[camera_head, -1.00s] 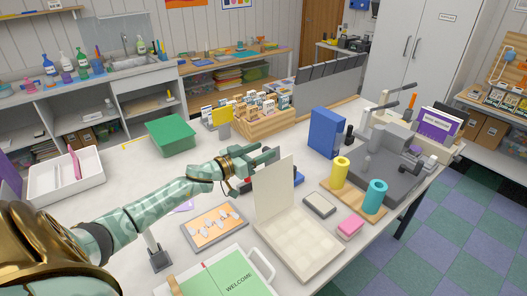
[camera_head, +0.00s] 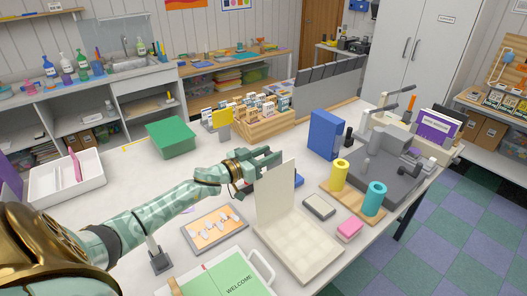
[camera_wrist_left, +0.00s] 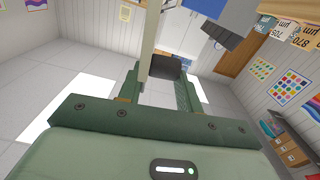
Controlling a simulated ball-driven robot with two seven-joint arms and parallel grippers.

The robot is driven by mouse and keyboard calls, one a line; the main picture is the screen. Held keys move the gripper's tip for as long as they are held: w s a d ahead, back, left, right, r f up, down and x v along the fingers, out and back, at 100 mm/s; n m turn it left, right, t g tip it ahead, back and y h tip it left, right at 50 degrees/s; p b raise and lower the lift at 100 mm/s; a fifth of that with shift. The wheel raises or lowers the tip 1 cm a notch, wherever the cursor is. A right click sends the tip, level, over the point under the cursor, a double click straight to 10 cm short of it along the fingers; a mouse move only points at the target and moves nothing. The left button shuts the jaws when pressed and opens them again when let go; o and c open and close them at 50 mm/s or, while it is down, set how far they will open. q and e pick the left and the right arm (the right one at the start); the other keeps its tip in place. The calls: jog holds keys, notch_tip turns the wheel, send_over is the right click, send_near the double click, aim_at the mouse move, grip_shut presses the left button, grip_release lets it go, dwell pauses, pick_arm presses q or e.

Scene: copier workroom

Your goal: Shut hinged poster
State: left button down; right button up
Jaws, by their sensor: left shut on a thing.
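A cream hinged piece, which I take for the hinged poster, stands part open on the table. Its lower leaf (camera_head: 305,255) lies flat and shows faint squares. Its other leaf (camera_head: 276,200) stands nearly upright along the left side. My left gripper (camera_head: 264,163) is at the top of this standing leaf, on its far left side, and is shut on it. In the left wrist view the leaf's pale edge (camera_wrist_left: 151,35) runs up between the fingers (camera_wrist_left: 160,72). The exact contact is partly hidden. My right gripper is not in view.
A green WELCOME sheet (camera_head: 222,277) and an orange-faced board (camera_head: 214,229) lie left of the hinged piece. A dark-edged pad (camera_head: 319,207), a pink block (camera_head: 350,228) and yellow (camera_head: 340,172) and teal (camera_head: 374,196) rolls stand to its right. A blue box (camera_head: 326,134) stands behind.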

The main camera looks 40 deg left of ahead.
pick_arm(q)
jog(key=s+d+f+m+p, duration=0.1)
jog(key=s+d+m+p, duration=0.1)
jog(key=d, duration=0.5)
jog(key=s+d+f+m+p, duration=0.1)
jog(key=s+d+m+p, duration=0.1)
jog(key=d, duration=0.5)
jog(key=shift+m, duration=0.5)
jog(key=shift+s+a, duration=0.1)
jog(key=c, duration=1)
grip_release()
jog(key=shift+a, duration=0.1)
jog(key=v, duration=1.6)
jog(key=shift+b, duration=0.35)
